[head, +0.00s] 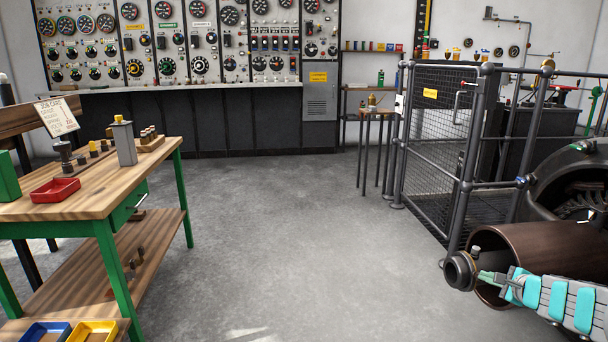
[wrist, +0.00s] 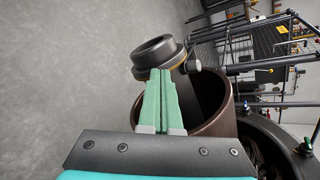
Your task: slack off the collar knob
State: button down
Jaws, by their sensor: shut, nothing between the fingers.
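The dark grey collar (head: 460,271) is a thick ring beside the open end of a brown cylinder, at the lower right of the head view. It also shows in the wrist view (wrist: 153,53). A small pale knob (head: 474,250) sticks up at the collar's upper right. In the wrist view the knob (wrist: 194,65) is right of the collar, near a thin brass-coloured band. My gripper (head: 483,276) is shut and empty, its green fingers pointing at the collar. In the wrist view the fingertips (wrist: 160,72) lie just below the collar and left of the knob. I cannot tell whether they touch the collar.
A wooden workbench (head: 95,205) with a red tray (head: 55,190) is at left. The grey floor (head: 270,230) between is clear.

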jog(key=shift+x, duration=1.7)
jog(key=shift+d+f, duration=0.2)
jog(key=shift+s+f, duration=0.1)
jog(key=shift+a, duration=0.15)
dwell(0.4)
jog(key=p+v, duration=0.3)
jog(key=v, duration=0.3)
jog(key=shift+a, duration=0.2)
dwell(0.3)
